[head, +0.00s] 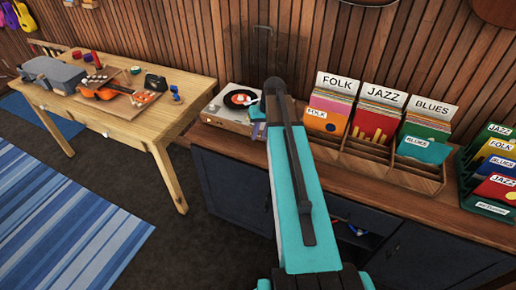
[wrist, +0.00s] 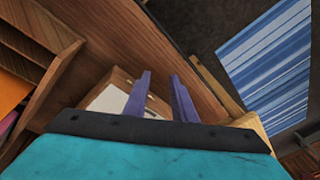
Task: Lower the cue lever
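The record player (head: 226,108) stands on the dark wooden cabinet top, with a black record (head: 240,98) with a red label on it. My teal arm covers its right side in the head view. The cue lever cannot be made out in either view. My gripper (wrist: 160,78) has two purple fingers with a clear gap between them and nothing held. Part of the record player (wrist: 108,99) shows beyond and beside the fingers in the wrist view. In the head view a finger of my gripper (head: 258,131) shows at the record player's front right, mostly hidden by my arm.
A wooden record rack (head: 385,170) with Folk, Jazz and Blues dividers stands right of my arm. A wooden workbench (head: 135,118) with a ukulele is at left. A blue striped rug (head: 60,215) lies on the floor.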

